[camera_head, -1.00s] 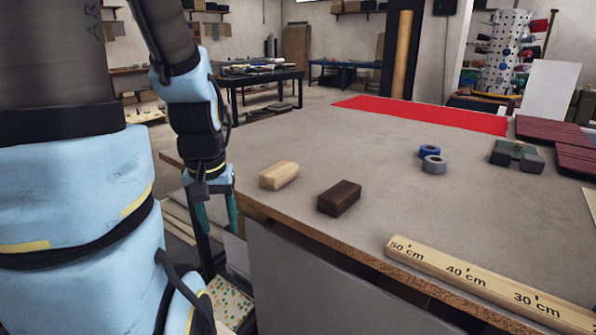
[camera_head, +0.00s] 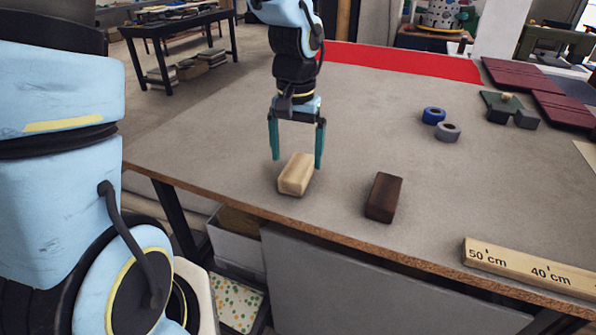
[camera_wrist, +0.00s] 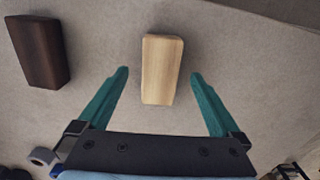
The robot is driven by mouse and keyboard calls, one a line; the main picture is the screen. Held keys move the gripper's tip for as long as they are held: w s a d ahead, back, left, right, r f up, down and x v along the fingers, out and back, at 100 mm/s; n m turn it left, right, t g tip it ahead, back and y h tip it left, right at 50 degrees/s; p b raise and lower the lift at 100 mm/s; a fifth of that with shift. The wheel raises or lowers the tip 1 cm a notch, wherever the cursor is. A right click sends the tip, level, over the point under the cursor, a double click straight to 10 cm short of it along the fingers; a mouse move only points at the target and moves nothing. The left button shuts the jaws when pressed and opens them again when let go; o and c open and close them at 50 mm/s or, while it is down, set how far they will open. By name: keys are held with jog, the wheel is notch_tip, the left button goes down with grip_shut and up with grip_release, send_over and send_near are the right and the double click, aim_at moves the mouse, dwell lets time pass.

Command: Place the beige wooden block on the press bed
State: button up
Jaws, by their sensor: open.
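The beige wooden block (camera_head: 296,174) lies on the grey worktable (camera_head: 240,160) near its front-left edge. My gripper (camera_head: 298,161) is open and points down over the block, with one teal finger on each side. The wrist view shows the beige block (camera_wrist: 162,69) between the open fingers of my gripper (camera_wrist: 160,74), with a gap on both sides. Nothing is held. A green machine (camera_head: 555,42) stands at the far upper right; I cannot tell whether it holds the press bed.
A dark brown block (camera_head: 384,197) lies right of the beige one. A wooden ruler (camera_head: 530,268) lies along the front edge. Blue (camera_head: 433,116) and grey (camera_head: 448,132) rolls, a dark green piece (camera_head: 500,106) and maroon boards (camera_head: 520,75) lie farther right.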

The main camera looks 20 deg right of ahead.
aim_at(297, 168)
jog(key=shift+w+d+f+p, duration=0.15)
jog(key=shift+f+p, duration=0.25)
jog(key=shift+f, duration=0.95)
jog(key=shift+w+d+f+p, duration=0.1)
jog(key=shift+w+f+p, duration=0.2)
jog(key=shift+f, duration=1)
jog(key=shift+s, duration=0.1)
